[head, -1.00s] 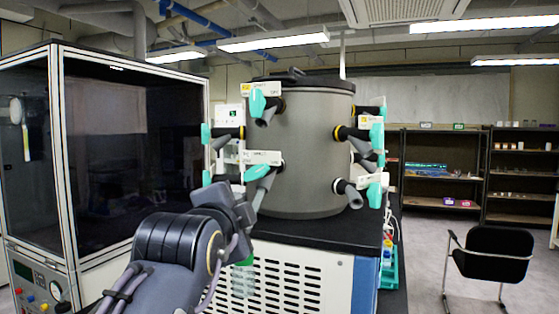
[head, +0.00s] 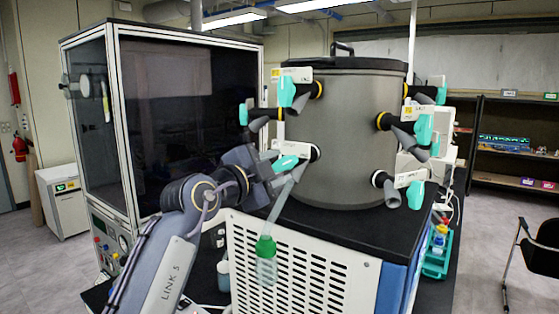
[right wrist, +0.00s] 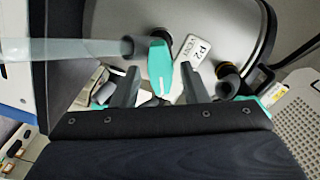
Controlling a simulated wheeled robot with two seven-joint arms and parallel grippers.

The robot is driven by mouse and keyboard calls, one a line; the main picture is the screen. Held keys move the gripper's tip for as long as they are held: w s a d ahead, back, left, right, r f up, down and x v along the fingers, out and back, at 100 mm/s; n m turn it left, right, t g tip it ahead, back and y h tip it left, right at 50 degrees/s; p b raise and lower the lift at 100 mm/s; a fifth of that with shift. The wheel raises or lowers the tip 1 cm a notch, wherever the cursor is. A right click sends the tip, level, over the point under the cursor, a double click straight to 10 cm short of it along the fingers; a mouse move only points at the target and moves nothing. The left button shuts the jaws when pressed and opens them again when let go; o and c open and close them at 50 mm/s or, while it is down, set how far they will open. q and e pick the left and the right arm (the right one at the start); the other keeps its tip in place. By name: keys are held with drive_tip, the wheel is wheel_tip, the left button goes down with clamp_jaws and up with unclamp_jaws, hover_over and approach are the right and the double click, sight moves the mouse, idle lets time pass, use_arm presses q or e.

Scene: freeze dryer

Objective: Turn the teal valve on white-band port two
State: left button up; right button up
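The teal valve (head: 287,163) sits under a white label plate (head: 291,148) on the low front port of the grey drum (head: 345,125). In the right wrist view, the valve (right wrist: 160,68) stands beside a white tag (right wrist: 195,52) reading "P2 VENT". My right gripper (head: 268,168) is at this valve. In the right wrist view, its fingers (right wrist: 160,82) are open, one on each side of the teal handle, with gaps visible. A pale tube (head: 279,197) hangs from this port to a green-capped bottle (head: 266,265). My left gripper is not in view.
Other teal valves surround the drum: an upper front one (head: 287,91), one at right (head: 424,129) and a low right one (head: 415,195). A dark-windowed cabinet (head: 165,120) stands at left. The black top (head: 340,228) has bare room before the drum.

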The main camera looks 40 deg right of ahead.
drive_tip(key=shift+w+d, duration=0.1)
drive_tip(key=shift+d, duration=0.25)
clamp_jaws()
